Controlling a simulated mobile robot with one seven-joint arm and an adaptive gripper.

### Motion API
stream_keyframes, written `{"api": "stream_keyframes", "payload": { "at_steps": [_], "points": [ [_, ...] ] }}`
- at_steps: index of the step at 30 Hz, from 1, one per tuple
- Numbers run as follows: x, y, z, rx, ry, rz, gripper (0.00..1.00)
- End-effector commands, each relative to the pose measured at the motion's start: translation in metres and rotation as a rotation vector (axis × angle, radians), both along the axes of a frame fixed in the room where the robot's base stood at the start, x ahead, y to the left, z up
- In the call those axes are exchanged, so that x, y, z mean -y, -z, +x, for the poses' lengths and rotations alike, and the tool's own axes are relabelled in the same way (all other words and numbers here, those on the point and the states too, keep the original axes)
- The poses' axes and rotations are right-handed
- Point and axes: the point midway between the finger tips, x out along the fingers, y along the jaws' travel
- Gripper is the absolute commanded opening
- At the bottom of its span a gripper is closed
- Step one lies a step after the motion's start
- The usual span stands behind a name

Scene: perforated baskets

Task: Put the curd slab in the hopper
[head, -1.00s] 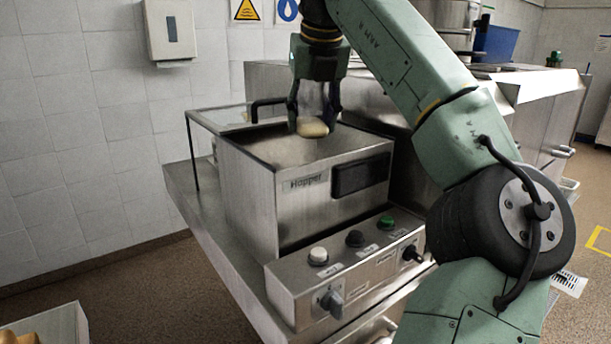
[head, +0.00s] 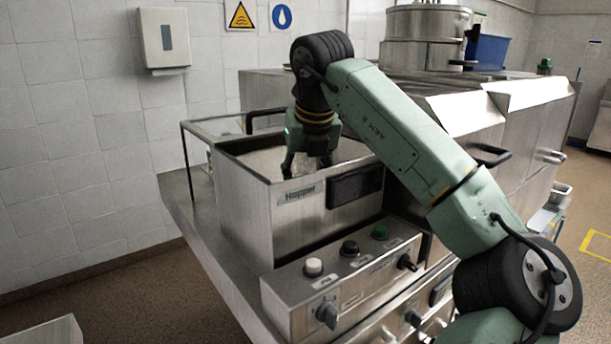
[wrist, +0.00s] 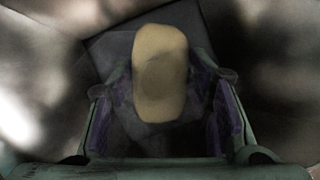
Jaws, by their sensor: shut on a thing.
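The hopper (head: 250,200) is an open-topped steel box labelled "Hopper" on a steel machine. My gripper (head: 308,168) points down into its opening, with the fingertips partly hidden by the front wall in the head view. In the wrist view the curd slab (wrist: 160,70), a pale yellow rounded block, sits between the two fingers of my gripper (wrist: 163,100). My gripper is shut on the slab. The slab is hidden in the head view. Dark and steel surfaces lie beyond it in the wrist view; I cannot tell whether it touches the bottom.
A control panel (head: 340,275) with buttons and knobs juts out in front. A pale crate (head: 45,333) is at the lower left. Steel equipment (head: 450,110) stands behind at right.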

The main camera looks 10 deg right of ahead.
Motion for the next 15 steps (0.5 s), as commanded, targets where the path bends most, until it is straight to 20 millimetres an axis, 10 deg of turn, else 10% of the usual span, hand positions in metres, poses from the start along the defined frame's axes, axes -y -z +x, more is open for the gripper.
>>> {"api": "stream_keyframes", "payload": {
  "at_steps": [3,4,15],
  "points": [
    [0.0001,0.0036,0.0,0.0,0.0,0.0,0.08],
    [0.0001,0.0037,0.0,0.0,0.0,0.0,0.46],
    [0.0,0.0026,0.0,-0.001,0.0,0.0,0.66]
  ]
}}
